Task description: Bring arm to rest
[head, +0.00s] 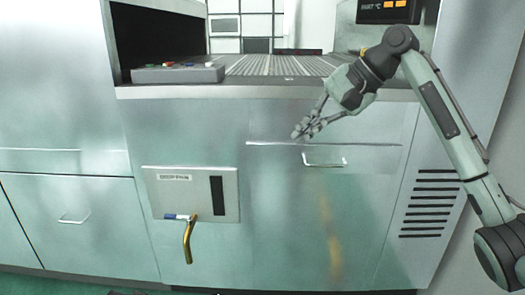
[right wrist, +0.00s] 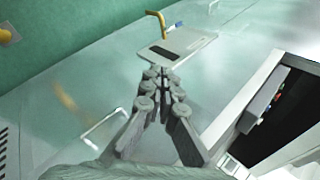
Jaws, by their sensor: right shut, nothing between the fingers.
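My right arm (head: 443,115) comes in from the right side of the head view, bent at a high elbow. My right gripper (head: 302,130) hangs in front of the machine front, just above and left of a drawer handle. Its fingers are shut together and empty; they also show in the right wrist view (right wrist: 160,90). My left gripper is not in view.
A metal cabinet front has a drawer handle (head: 324,161) and a panel (head: 222,205) with a yellow lever (head: 188,240). Above are a roller conveyor (head: 280,66) and a grey box (head: 178,74) beside a dark opening. Another handle (head: 74,220) is at left.

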